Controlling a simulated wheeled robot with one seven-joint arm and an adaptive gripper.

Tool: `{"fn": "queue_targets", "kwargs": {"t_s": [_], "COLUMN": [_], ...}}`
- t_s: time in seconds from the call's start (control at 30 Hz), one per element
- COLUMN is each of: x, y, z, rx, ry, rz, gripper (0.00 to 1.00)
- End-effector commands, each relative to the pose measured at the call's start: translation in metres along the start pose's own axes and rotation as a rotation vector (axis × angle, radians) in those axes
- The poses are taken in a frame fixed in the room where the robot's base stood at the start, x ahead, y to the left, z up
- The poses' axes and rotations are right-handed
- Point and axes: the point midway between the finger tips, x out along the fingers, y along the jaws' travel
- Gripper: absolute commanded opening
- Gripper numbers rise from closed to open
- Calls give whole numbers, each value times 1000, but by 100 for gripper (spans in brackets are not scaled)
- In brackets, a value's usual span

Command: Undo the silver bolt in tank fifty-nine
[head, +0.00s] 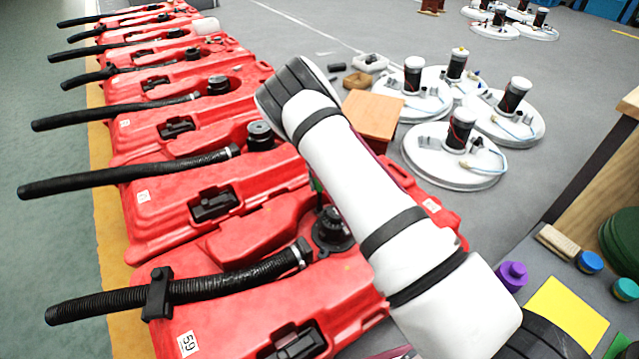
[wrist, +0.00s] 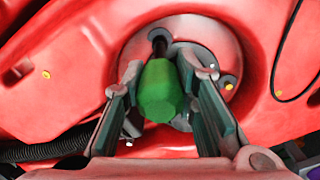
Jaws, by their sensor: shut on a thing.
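Tank fifty-nine is the nearest red tank (head: 300,290), with a white label reading 59 (head: 189,343). A red tank surface with a round grey flange (wrist: 207,45) fills the wrist view. My gripper (wrist: 155,95) is shut on the green handle (wrist: 158,92) of a tool. The tool's short black shaft (wrist: 159,45) points at the flange; I cannot tell whether its tip touches a bolt. A small pale bolt head (wrist: 212,67) and a yellow one (wrist: 228,85) show on the flange. No silver bolt is clearly visible under the shaft. In the head view my arm hides the gripper.
More red tanks with black hoses (head: 110,175) stand in a row behind. A ribbed hose (head: 220,285) lies across tank fifty-nine. White round lids (head: 455,155) and an orange box (head: 373,115) are on the floor. A bench (head: 520,310) with coloured caps stands at the right.

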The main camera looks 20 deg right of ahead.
Motion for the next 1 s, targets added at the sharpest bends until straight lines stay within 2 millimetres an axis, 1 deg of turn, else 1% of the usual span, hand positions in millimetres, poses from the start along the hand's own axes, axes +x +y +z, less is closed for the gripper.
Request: {"fn": "queue_targets", "kwargs": {"t_s": [0.9,1.0], "x": [7,7], "y": [0,0], "z": [0,0], "rx": [0,-31], "ry": [0,-1], "rz": [0,1], "gripper": [0,0]}}
